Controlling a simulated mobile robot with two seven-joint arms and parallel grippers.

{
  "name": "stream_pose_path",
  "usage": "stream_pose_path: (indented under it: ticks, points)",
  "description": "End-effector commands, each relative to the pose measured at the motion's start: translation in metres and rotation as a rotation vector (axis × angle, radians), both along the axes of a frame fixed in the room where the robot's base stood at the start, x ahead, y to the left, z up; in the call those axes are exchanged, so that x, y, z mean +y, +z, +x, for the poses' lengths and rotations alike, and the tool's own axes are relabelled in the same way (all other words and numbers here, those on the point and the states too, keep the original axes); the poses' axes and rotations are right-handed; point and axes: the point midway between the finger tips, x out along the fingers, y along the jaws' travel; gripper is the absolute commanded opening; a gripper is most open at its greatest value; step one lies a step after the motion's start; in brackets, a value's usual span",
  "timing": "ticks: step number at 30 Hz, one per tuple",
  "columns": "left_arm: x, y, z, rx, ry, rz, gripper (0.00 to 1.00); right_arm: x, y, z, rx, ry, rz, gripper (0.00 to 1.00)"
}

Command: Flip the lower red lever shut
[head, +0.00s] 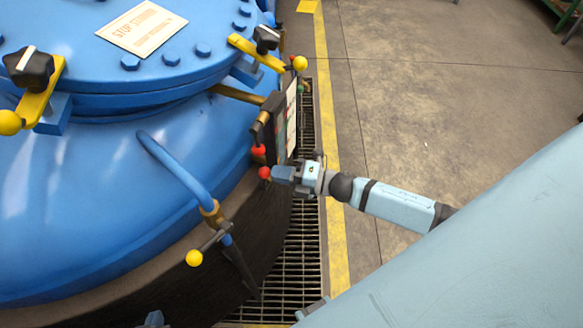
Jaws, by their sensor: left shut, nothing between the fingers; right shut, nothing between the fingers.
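Two red lever knobs sit at the right side of the blue vessel, by a dark panel. The lower red lever (264,173) shows as a round red knob, with the upper red lever (259,150) just above it. My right gripper (279,174) is shut, and its tip is right beside the lower knob on its right. I cannot tell whether they touch. The lower lever's handle is mostly hidden. My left gripper (153,319) just shows at the bottom edge, shut and well away from the levers, mostly cut off.
The blue vessel (95,190) fills the left, with yellow clamps and a curved blue pipe (175,170). A yellow-knobbed valve (194,258) stands below. The dark panel (276,125) rises just behind the levers. A floor grate (300,255) and open floor (430,100) lie to the right.

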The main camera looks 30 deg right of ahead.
Motion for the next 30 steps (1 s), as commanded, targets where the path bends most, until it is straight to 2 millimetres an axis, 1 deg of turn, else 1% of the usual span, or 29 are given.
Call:
stream_pose_path:
  ticks: [1, 10, 30]
  points:
    - [0.0, 0.0033, 0.0, 0.0, 0.0, 0.0, 0.0, 0.002, 0.0032, 0.0019, -0.001, 0.001, 0.001, 0.0]
    - [-0.0002, 0.0066, -0.0001, 0.001, -0.001, 0.0, 0.0, 0.0062, 0.0056, 0.0074, -0.003, 0.002, 0.002, 0.0]
    - [-0.0003, 0.0077, 0.0001, 0.0, 0.0, 0.0, 0.0, 0.0053, 0.0088, 0.0104, -0.008, 0.001, 0.005, 0.0]
